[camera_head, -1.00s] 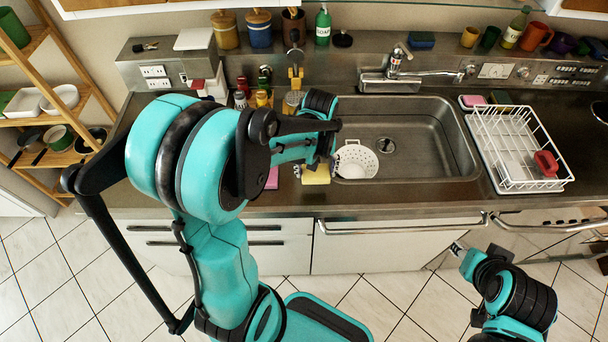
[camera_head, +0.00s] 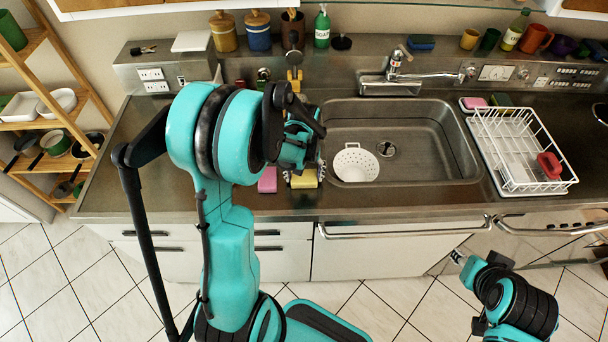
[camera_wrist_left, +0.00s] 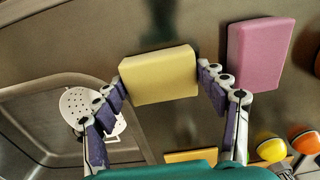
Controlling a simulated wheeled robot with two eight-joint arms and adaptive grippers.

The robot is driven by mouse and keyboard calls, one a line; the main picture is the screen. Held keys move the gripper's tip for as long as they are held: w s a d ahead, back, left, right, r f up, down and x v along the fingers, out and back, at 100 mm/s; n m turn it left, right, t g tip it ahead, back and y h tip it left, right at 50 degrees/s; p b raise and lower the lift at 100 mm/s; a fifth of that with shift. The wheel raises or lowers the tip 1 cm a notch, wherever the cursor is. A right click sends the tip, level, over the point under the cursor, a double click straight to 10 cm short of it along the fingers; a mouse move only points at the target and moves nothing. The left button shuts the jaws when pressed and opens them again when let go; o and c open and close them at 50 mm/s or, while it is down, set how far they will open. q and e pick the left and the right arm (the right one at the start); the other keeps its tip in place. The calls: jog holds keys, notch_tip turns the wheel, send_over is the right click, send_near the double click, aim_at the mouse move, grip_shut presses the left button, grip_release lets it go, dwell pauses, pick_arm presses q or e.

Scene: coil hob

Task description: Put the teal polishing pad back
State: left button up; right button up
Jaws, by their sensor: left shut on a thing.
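My left gripper (camera_head: 304,178) is over the counter just left of the sink. In the left wrist view its fingers (camera_wrist_left: 163,85) press on both sides of a yellow sponge-like block (camera_wrist_left: 158,75), which also shows in the head view (camera_head: 304,179). A pink pad (camera_head: 267,180) lies on the counter beside it, also in the wrist view (camera_wrist_left: 261,53). A dark blue-teal pad (camera_head: 421,42) lies on the back ledge right of the tap; I see no teal pad in my left gripper. My right gripper (camera_head: 458,257) is low at the right, in front of the cabinets, its fingers too small to read.
The sink (camera_head: 425,160) holds a white colander (camera_head: 355,164). A white dish rack (camera_head: 520,150) with a red item stands at the right; pink (camera_head: 473,102) and dark green (camera_head: 500,99) pads lie behind it. The counter at left has free room.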

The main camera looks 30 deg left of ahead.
aim_at(304, 176)
pick_arm(q)
jog(key=o, duration=1)
jog(key=shift+f, duration=0.1)
jog(key=shift+r+p, duration=0.3)
jog(key=shift+r, duration=0.25)
notch_tip(304, 176, up, 10)
jog(key=p, duration=0.3)
jog(key=s+d+r+m+t, duration=0.2)
jog(key=s+d, duration=0.1)
jog(key=s+d+r+m+t, duration=0.2)
jog(key=s+d+r, duration=0.1)
jog(key=s+d, duration=0.1)
jog(key=s+d+r+m+t, duration=0.2)
jog(key=s+d+r+t, duration=0.1)
jog(key=s, duration=0.1)
jog(key=shift+d, duration=0.3)
jog(key=shift+w, duration=0.1)
